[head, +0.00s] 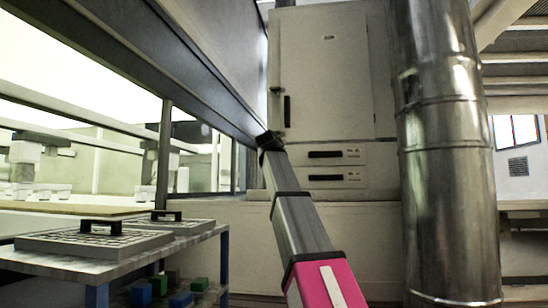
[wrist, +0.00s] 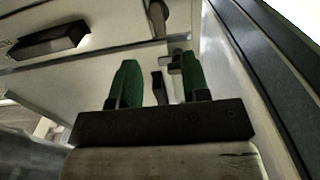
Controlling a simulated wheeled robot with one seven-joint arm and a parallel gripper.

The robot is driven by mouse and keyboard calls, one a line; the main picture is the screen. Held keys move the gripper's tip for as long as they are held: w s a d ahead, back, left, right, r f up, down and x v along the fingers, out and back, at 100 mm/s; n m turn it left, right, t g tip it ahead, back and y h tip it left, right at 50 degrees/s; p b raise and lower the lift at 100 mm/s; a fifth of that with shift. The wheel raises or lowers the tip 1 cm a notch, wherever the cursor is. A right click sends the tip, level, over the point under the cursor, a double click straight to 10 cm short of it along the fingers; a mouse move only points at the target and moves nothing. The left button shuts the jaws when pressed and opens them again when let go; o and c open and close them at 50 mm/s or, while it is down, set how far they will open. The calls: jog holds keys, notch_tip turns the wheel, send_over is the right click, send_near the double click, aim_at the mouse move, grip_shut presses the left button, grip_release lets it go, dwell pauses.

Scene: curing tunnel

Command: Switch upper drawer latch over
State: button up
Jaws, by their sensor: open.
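The pale cabinet has an upper drawer (head: 365,154) with a dark handle, above a similar lower drawer (head: 366,178). My gripper (wrist: 158,75) has two green fingers and is open in the wrist view. A small dark upright lever (wrist: 157,88), which looks like the latch, shows in the gap between the fingers. I cannot tell whether either finger touches it. Another dark fitting (wrist: 175,61) is close by, partly behind the right finger. In the head view my gripper (head: 268,140) is small and dark at the cabinet's left edge, left of the upper drawer, and hides the latch.
The cabinet's tall door (head: 325,80) is shut above the drawers. A dark beam (head: 190,65) runs close along the left. A metal duct (head: 445,150) stands at the right. A bench with trays (head: 95,240) is at the lower left. A dark handle (wrist: 48,42) shows in the wrist view.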

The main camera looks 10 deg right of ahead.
jog(key=x, duration=1)
jog(key=shift+w+d+f, duration=0.1)
jog(key=shift+w+d, duration=0.05)
jog(key=shift+w, duration=0.2)
jog(key=c, duration=0.8)
